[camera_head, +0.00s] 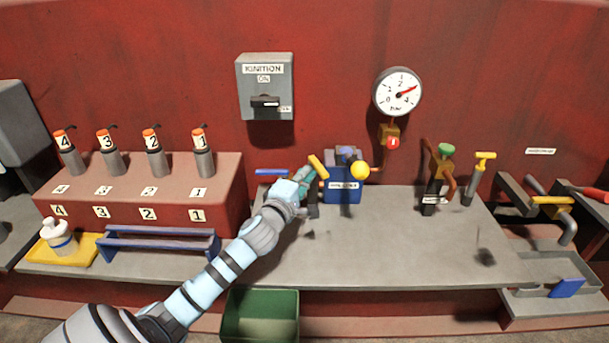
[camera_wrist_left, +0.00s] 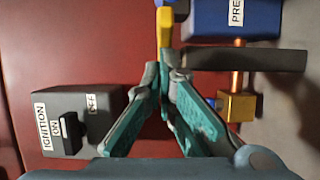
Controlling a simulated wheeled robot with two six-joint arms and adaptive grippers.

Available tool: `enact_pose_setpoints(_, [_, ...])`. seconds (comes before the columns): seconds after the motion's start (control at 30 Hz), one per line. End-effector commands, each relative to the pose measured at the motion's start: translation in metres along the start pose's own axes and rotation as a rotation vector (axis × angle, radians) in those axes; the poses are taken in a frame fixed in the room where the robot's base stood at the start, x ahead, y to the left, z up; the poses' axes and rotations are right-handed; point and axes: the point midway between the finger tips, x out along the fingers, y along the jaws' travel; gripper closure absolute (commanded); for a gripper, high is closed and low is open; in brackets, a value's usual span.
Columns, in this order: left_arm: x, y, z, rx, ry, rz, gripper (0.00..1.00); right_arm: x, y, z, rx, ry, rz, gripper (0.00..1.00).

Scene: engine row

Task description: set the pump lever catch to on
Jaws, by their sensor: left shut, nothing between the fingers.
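The blue pump box (camera_head: 343,190) stands on the grey bench below the gauge. It carries a white label and a yellow ball (camera_head: 360,170) at its right. A yellow handle (camera_head: 317,166) leans at its left, above a dark upright piece. My left gripper (camera_head: 304,176) is shut and empty beside this handle. In the left wrist view the closed fingertips (camera_wrist_left: 166,72) are just below a yellow part (camera_wrist_left: 164,28), and I cannot tell if they touch. The blue box (camera_wrist_left: 232,18) is cut off there. I cannot make out the catch or its setting. My right gripper is not in view.
The ignition box (camera_head: 264,85) and a round gauge (camera_head: 398,92) hang on the red wall. A blue rack (camera_head: 160,242) is at the left. The bench front (camera_head: 400,250) is mostly clear.

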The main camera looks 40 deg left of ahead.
Motion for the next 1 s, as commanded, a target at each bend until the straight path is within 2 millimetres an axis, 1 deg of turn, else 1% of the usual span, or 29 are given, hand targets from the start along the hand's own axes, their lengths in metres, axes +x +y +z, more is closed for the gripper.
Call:
enact_pose_setpoints(0.77, [0.001,-0.001,0.008,-0.002,0.110,0.001,1.00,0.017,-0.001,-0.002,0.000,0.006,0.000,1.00])
enact_pose_setpoints(1.0, [0.003,-0.003,0.015,-0.006,0.192,0.001,1.00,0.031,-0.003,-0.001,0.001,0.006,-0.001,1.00])
